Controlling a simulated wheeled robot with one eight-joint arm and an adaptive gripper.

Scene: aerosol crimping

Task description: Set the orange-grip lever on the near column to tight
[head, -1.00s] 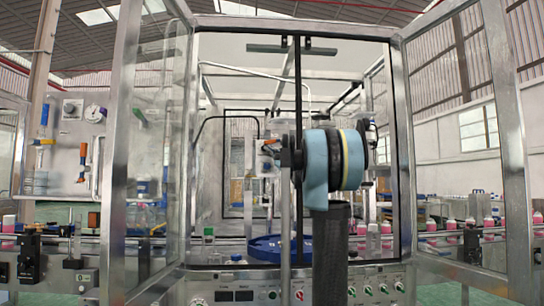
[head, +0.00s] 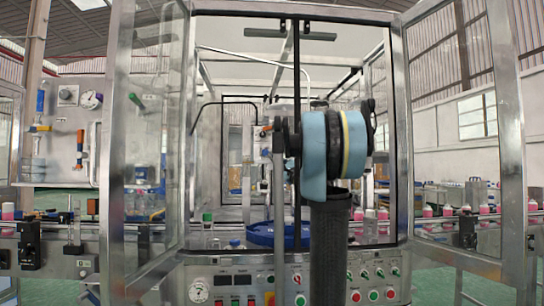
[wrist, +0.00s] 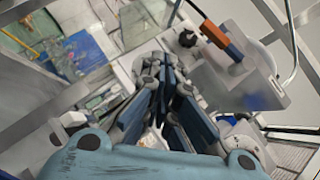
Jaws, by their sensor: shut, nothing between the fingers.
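In the wrist view an orange grip (wrist: 222,38) with a dark shaft and a blue end lies upper right, in front of a pale grey housing (wrist: 240,85). My gripper (wrist: 165,78) is shut and empty, its dark blue finger pads together; the grip is up and to the right of the fingertips, apart from them. In the head view a small orange part (head: 265,128) shows on a pale column inside the machine, just left of my arm. I cannot tell for sure that it is the same lever. My gripper is hidden behind my arm in the head view.
The machine's open glass doors flank my arm, with metal frames left (head: 120,150) and right (head: 510,140). A control panel (head: 235,287) with knobs runs below the opening. A blue round tray (head: 262,236) sits inside. Pink bottles (head: 467,209) line a conveyor at right.

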